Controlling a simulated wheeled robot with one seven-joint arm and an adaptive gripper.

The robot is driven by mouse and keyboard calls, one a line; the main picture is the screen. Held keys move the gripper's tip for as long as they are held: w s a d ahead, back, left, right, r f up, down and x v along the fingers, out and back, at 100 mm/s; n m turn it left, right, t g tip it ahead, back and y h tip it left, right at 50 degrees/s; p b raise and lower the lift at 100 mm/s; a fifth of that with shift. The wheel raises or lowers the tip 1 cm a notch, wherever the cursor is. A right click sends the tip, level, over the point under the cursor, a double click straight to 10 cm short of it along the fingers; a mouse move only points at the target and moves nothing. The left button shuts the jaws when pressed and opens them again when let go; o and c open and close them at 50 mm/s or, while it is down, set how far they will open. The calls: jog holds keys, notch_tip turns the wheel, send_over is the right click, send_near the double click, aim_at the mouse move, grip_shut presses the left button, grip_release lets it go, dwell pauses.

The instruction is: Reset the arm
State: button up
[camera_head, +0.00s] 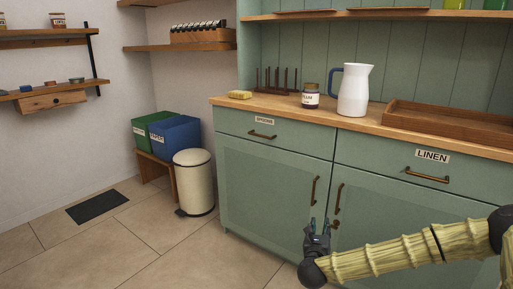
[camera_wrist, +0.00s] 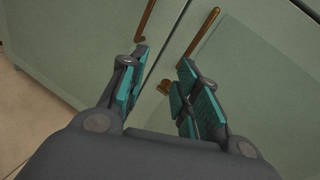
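My gripper (camera_head: 318,229) is in front of the green cabinet doors, low in the head view, with my arm reaching in from the right. In the wrist view my gripper (camera_wrist: 161,75) shows its two fingers apart with nothing between them. Beyond the fingers are the cabinet doors and two brass handles, the right one (camera_wrist: 200,32) and the left one (camera_wrist: 146,20). I cannot tell how far the fingertips are from the doors.
The green cabinet (camera_head: 265,187) has closed drawers and doors. On its wooden top stand a sponge (camera_head: 240,95), a labelled jar (camera_head: 310,97), a white jug (camera_head: 354,92) and a wooden tray (camera_head: 450,132). A cream pedal bin (camera_head: 194,183) stands left of it. The floor between is clear.

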jog(key=s+a+f+n+g+y, duration=0.6)
jog(key=s+a+f+n+y, duration=0.3)
jog(key=s+a+f+n, duration=1.05)
jog(key=s+d+f+n+g, duration=0.2)
jog(key=s+d+f+n, duration=0.15)
jog(key=s, duration=0.45)
jog(key=s+d+f+n+g, duration=0.25)
jog(key=s+n, duration=0.25)
jog(key=s, duration=0.3)
jog(key=s+d+f+n+g, duration=0.2)
jog(key=s+f+n+g, duration=0.15)
jog(key=s, duration=0.55)
jog(key=s+d+n+g+h, duration=0.2)
jog(key=s+d+n+h, duration=0.1)
jog(key=s+d+n, duration=0.45)
notch_tip(320, 180, up, 33)
jog(key=s+m+p, duration=0.1)
jog(key=p, duration=3.1)
jog(key=shift+s+f+m, duration=0.15)
jog(key=shift+f+m, duration=0.05)
jog(key=shift+m, duration=0.1)
